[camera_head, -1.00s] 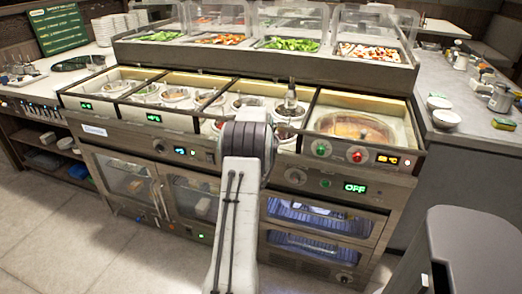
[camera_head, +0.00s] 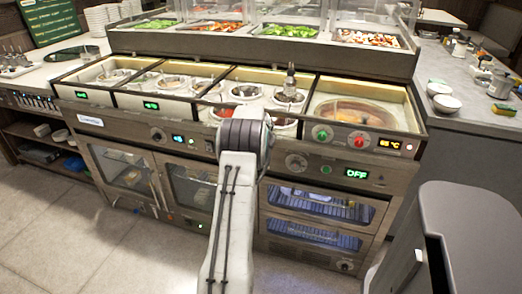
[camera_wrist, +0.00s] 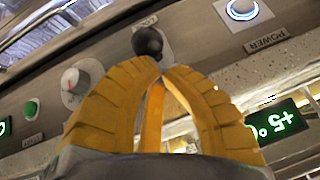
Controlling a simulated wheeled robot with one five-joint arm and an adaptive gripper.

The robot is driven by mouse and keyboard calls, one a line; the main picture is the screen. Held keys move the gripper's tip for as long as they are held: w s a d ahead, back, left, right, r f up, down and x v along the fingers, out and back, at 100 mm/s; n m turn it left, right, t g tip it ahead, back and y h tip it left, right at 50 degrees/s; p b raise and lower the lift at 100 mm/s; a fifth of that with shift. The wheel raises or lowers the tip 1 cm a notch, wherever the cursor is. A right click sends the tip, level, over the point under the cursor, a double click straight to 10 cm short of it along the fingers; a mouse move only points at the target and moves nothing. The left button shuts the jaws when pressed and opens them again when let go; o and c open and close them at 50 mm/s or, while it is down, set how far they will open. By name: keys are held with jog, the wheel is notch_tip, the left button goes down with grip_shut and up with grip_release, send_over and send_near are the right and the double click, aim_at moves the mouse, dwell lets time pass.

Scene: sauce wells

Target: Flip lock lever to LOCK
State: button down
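The lever's round black knob (camera_wrist: 147,40) shows at the top middle of the wrist view, on a pale plate on the metal panel. My gripper (camera_wrist: 162,70) has yellow ribbed fingers, and their tips are close together just below the knob. Nothing shows held between them. I cannot tell whether a tip touches the knob. The lever's lock marking is not readable. In the camera_head view my arm hides the gripper, and I cannot make out the lever there.
A white dial (camera_wrist: 72,88) with a red mark and a green-lit button (camera_wrist: 30,108) lie left of the fingers. A power button (camera_wrist: 241,9) and a green display (camera_wrist: 278,124) lie right. In the head view, an OFF display (camera_head: 356,174) and a grey bin (camera_head: 470,230) stand right.

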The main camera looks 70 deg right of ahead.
jog(key=shift+f+b, duration=0.15)
jog(key=shift+b, duration=0.25)
jog(key=shift+f+b, duration=0.15)
jog(key=shift+b, duration=0.25)
jog(key=shift+a+h+b, duration=0.15)
jog(key=shift+h+b, duration=0.15)
